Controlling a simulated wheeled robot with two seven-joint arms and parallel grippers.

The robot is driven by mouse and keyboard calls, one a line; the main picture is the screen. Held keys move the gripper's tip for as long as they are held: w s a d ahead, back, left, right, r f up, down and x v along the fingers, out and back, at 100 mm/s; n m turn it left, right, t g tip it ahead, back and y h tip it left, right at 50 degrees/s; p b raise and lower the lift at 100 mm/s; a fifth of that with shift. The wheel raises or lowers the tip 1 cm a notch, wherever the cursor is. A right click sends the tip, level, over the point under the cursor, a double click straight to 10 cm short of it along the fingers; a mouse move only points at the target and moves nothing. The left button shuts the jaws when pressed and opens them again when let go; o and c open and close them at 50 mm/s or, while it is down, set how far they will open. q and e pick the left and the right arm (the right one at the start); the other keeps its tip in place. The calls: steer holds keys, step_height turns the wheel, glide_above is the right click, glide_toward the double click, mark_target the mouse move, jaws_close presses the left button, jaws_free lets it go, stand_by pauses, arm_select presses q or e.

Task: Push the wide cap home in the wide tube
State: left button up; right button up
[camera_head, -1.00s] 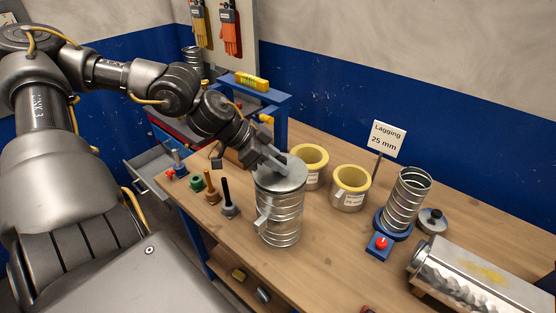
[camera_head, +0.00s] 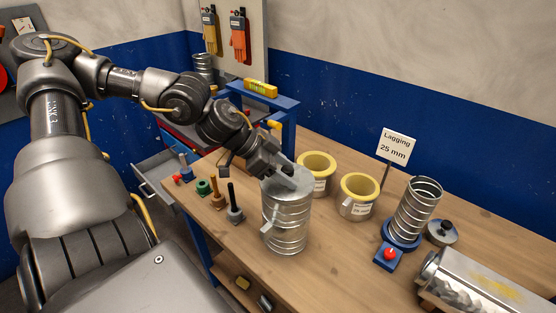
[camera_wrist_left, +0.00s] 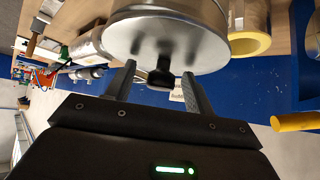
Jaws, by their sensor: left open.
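The wide tube (camera_head: 287,225) is a ribbed metal duct standing upright on the bench, with a small tab on its side. The wide cap (camera_head: 283,186), a flat grey metal disc, sits on its top end; I cannot tell how deep it sits. In the left wrist view the cap (camera_wrist_left: 190,45) shows its shiny face and a black knob (camera_wrist_left: 160,78). My left gripper (camera_head: 285,170) is over the cap. Its two fingers (camera_wrist_left: 157,80) are apart, one on either side of the knob, with gaps showing. My right gripper is not in view.
Two yellow-lined sleeves (camera_head: 359,200) stand behind the tube. A narrower spiral tube (camera_head: 416,212) stands on a blue base, with a small knobbed cap (camera_head: 441,232) beside it. Upright tools (camera_head: 234,205) stand left of the wide tube.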

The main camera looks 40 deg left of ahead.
mark_target(284, 169)
arm_select(q)
steer(key=shift+v, duration=1.25)
steer(key=shift+p+v, duration=0.3)
steer(key=shift+v, duration=1.1)
steer(key=shift+s+a+r+b, duration=0.25)
steer(key=shift+a+r+b, duration=0.1)
steer(key=shift+r+b, duration=0.05)
steer(key=shift+b+v, duration=0.75)
steer(key=shift+v, duration=1.45)
steer(key=shift+d, duration=0.1)
